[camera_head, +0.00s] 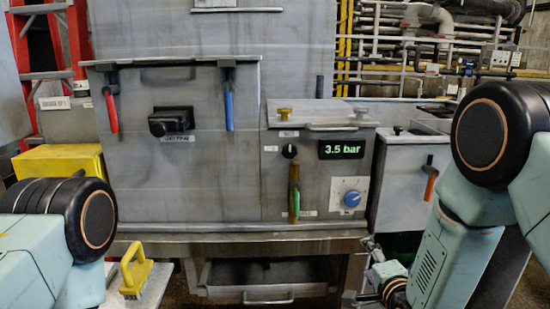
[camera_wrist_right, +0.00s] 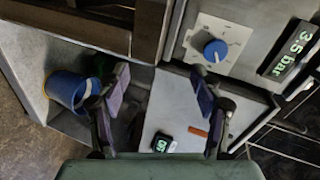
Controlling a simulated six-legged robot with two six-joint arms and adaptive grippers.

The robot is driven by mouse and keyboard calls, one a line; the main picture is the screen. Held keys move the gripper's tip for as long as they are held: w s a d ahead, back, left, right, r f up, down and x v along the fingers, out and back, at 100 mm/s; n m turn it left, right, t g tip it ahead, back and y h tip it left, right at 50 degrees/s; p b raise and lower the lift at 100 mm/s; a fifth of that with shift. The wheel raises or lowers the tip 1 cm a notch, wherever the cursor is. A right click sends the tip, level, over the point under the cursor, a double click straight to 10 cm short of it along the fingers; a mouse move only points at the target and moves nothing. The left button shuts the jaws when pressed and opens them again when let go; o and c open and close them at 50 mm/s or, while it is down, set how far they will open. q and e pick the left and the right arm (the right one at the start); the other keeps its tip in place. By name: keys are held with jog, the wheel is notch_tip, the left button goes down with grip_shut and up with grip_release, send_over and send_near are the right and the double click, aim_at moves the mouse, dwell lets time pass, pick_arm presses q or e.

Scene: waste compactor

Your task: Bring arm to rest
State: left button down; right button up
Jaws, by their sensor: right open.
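My right arm comes in from the right in the head view, bent at its elbow. Its gripper (camera_head: 366,272) hangs low, below and right of the compactor's control panel, partly cut off by the lower edge. In the right wrist view the two fingers of this gripper (camera_wrist_right: 160,92) stand wide apart with nothing between them. My left arm shows only as a bent joint at the lower left of the head view. Its gripper is out of view.
The compactor (camera_head: 185,205) fills the middle, with a red handle (camera_head: 111,112), a blue handle (camera_head: 228,108), a 3.5 bar display (camera_head: 341,149) and a blue knob (camera_head: 352,199). A blue bucket (camera_wrist_right: 66,90) stands left in the wrist view.

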jog(key=s+f+n+g, duration=0.5)
jog(key=s+f+n, duration=0.3)
jog(key=s, duration=0.5)
jog(key=s+f+n+g, duration=0.5)
jog(key=s+f, duration=0.5)
jog(key=s, duration=0.2)
jog(key=s+f+n+g, duration=0.2)
jog(key=s+g, duration=0.2)
jog(key=s, duration=1.2)
jog(key=shift+s+d+f+g, duration=0.25)
jog(key=shift+f+g, duration=0.05)
jog(key=shift+f, duration=0.1)
